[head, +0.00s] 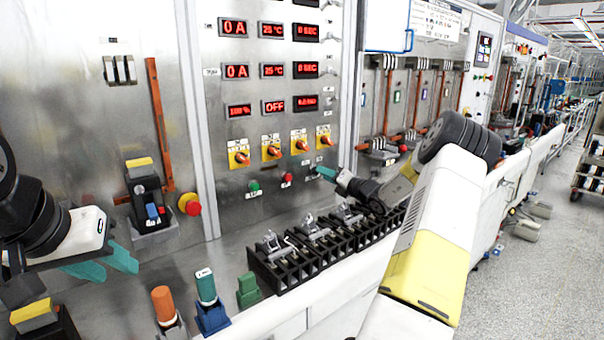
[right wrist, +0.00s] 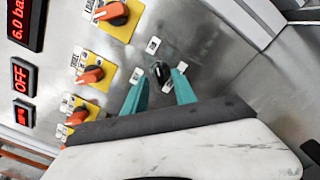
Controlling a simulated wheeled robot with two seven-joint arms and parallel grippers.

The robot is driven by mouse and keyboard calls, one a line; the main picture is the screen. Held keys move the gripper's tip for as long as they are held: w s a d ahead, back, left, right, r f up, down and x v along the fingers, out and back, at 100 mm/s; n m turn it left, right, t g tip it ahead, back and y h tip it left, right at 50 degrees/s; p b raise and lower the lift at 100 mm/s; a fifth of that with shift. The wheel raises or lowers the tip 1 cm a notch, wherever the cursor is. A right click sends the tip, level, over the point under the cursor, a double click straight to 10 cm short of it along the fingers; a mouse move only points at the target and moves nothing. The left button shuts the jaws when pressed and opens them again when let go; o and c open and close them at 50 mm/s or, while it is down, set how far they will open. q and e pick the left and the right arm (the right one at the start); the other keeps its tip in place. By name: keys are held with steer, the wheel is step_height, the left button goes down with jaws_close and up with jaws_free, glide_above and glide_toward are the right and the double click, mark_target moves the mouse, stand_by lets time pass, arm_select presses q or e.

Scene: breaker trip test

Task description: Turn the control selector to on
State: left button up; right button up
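The control selector, a small black knob (right wrist: 160,71), sits on the metal panel between two small white labels in the right wrist view. My right gripper (right wrist: 160,80) has its teal fingers apart, one on each side of the knob, with a visible gap to it; contact cannot be told. In the head view my right gripper (head: 324,172) is at the lower right of the panel, hiding the knob. My left gripper (head: 117,268) is open and empty at the left, above the bench.
Orange rotary switches on yellow plates (head: 271,148) sit above left of the right gripper. A green button (head: 254,187) and a red button (head: 287,178) are to its left. Black terminal blocks (head: 283,262) line the bench below. A red emergency knob (head: 190,204) is near the left arm.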

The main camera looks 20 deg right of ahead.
steer(key=v, duration=0.4)
steer(key=shift+s+d, duration=0.1)
steer(key=shift+s, duration=0.2)
steer(key=s+a+r+n+g+y, duration=0.25)
steer(key=a+n, duration=0.35)
steer(key=a, duration=0.3)
steer(key=s+a+r+n+g+y, duration=0.25)
steer(key=a+n, duration=0.35)
steer(key=a, duration=0.3)
steer(key=s+a+r+n+g+h, duration=0.1)
steer(key=s+a+r+n+g, duration=0.3)
steer(key=s+a+n, duration=0.55)
steer(key=s+n+g+h, duration=0.1)
steer(key=s+n+h, duration=0.6)
steer(key=s+n, duration=1.3)
steer(key=s, duration=0.5)
steer(key=shift+d+f+g+h, duration=0.25)
steer(key=shift+d+g+h, duration=0.05)
steer(key=shift+d+g, duration=0.1)
